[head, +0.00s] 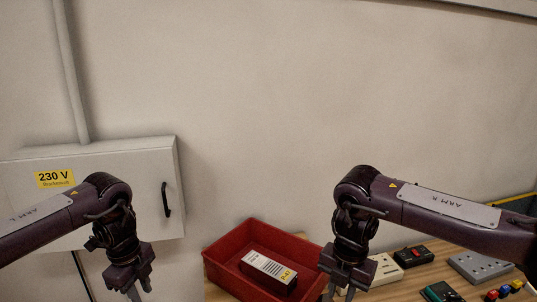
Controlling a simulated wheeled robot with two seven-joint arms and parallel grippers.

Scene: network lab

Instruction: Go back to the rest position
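My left gripper (139,289) hangs down at the lower left, in front of the wall cabinet's lower edge. Its two fingers stand apart with nothing seen between them. My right gripper (340,293) hangs down at the bottom centre right, in front of the right end of the red bin. Its fingers also stand apart, and their tips are at or past the bottom edge of the picture. I see nothing held in it.
A red bin (228,244) on the wooden table (440,264) holds a white-and-black module (268,268). Several small devices and a grey socket block (480,267) lie at the right. A grey 230 V cabinet (110,158) is on the wall at left. The upper wall is clear.

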